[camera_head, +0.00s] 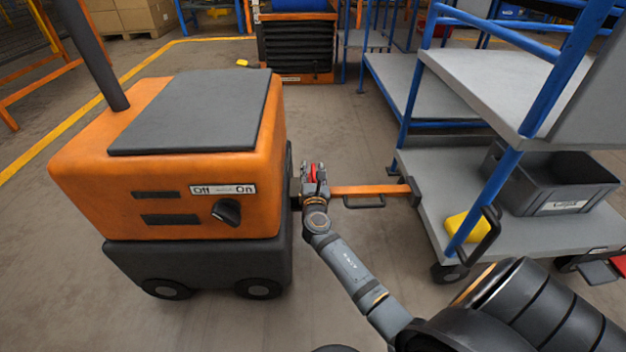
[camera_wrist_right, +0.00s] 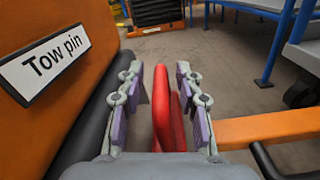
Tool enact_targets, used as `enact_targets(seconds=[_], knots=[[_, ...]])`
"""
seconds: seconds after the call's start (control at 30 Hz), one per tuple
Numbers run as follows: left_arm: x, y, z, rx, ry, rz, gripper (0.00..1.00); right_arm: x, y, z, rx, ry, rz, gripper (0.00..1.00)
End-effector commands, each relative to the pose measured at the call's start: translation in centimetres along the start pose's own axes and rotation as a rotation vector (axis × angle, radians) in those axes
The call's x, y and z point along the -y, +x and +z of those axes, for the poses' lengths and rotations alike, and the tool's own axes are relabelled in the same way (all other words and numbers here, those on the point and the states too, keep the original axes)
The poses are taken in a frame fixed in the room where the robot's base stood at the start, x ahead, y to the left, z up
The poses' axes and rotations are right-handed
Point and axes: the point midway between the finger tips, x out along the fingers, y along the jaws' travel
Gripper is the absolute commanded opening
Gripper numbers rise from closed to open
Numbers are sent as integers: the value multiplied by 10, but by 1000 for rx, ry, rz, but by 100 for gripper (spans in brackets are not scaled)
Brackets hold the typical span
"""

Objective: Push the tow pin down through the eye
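The red tow pin (camera_head: 313,174) stands at the right side of the orange tug (camera_head: 75,185), where the orange tow bar (camera_head: 372,190) of the cart meets it. My right gripper (camera_head: 309,170) is at the pin. In the right wrist view, the pin's red handle (camera_wrist_right: 163,110) stands between the fingers of the right gripper (camera_wrist_right: 160,105). A gap shows between the handle and the left finger; the handle is close to the right finger, and I cannot tell if they touch. The eye and the pin's lower end are hidden. My left gripper is out of view.
A white "Tow pin" label (camera_wrist_right: 45,65) is on the tug beside the gripper. The blue-framed cart (camera_head: 500,232) carries a dark bin (camera_head: 555,190) and a yellow item (camera_head: 466,227). Bare floor lies between tug and cart.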

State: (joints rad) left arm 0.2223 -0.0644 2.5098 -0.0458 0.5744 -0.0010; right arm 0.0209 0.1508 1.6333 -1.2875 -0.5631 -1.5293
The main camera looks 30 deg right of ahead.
Motion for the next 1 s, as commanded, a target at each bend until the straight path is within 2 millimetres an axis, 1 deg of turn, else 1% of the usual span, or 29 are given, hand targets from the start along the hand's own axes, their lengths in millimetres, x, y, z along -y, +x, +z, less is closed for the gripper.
enact_targets(seconds=[0.03, 0.2, 0.3, 0.4, 0.5, 0.6, 1.0], knots=[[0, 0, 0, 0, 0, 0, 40, 0, -11, -1, -3, 3, -1, 36], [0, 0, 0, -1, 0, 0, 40, 0, -54, -2, -6, 4, -1, 36], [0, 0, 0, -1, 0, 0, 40, 0, -76, -2, -5, 3, 0, 36], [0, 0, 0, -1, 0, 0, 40, -1, -93, -2, -5, 2, 1, 36], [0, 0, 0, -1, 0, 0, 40, -1, -103, -2, -4, 2, 1, 36], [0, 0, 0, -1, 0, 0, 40, -1, -107, -1, -2, 2, 1, 36], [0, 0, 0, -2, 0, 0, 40, -1, -107, -1, -2, 1, 2, 36]])
